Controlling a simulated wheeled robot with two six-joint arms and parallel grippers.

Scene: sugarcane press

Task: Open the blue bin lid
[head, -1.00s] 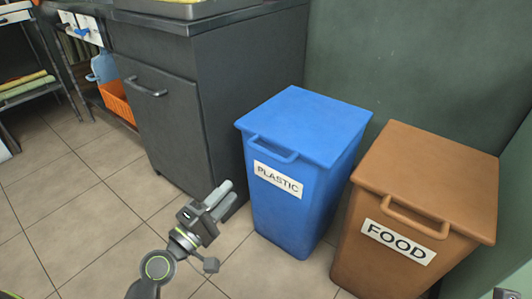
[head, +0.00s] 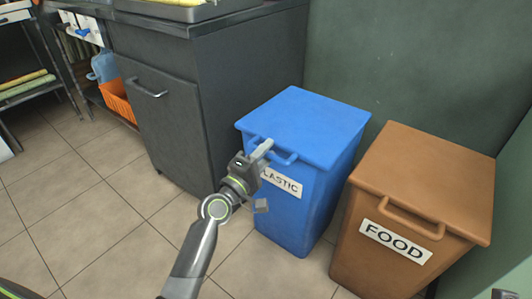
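The blue bin (head: 308,205) stands on the floor in the middle of the head view, with its flat blue lid (head: 310,120) closed. A loop handle (head: 285,160) sticks out from the lid's front edge. A white label reading PLASTIC (head: 284,183) is on the bin's front, its left end hidden by my gripper. My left gripper (head: 264,147) is at the left part of the handle, fingertips pointing up towards the lid edge. The fingers overlap in this view, so their gap and any contact with the handle cannot be told.
A brown bin (head: 430,175) labelled FOOD stands close on the right. A dark cabinet (head: 165,125) stands behind and left of the blue bin, and a green wall (head: 400,65) is behind. The tiled floor (head: 85,220) at left is clear.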

